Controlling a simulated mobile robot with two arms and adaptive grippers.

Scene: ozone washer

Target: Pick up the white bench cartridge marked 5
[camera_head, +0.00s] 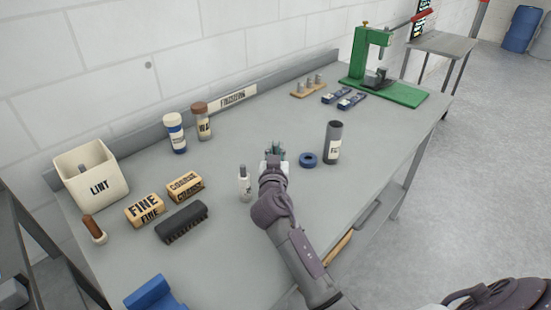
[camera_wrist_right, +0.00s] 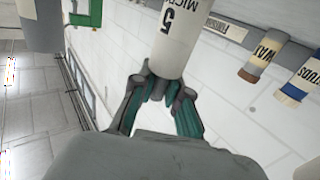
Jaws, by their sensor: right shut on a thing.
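The white cartridge marked 5 (camera_wrist_right: 173,38) shows large in the right wrist view, its upper part cut off by the frame edge. My right gripper (camera_wrist_right: 160,92) is shut on the near end of it, with green-padded fingers on both sides. In the head view my right gripper (camera_head: 275,150) is over the middle of the bench, and the held cartridge is mostly hidden by the gripper and wrist. My left gripper is not in view.
A blue ring (camera_head: 308,160) and a dark cylinder (camera_head: 333,142) are to the right. Marked blocks (camera_head: 145,211), a brush (camera_head: 181,222) and a lint bin (camera_head: 92,176) are left. A green press (camera_head: 370,65) stands behind.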

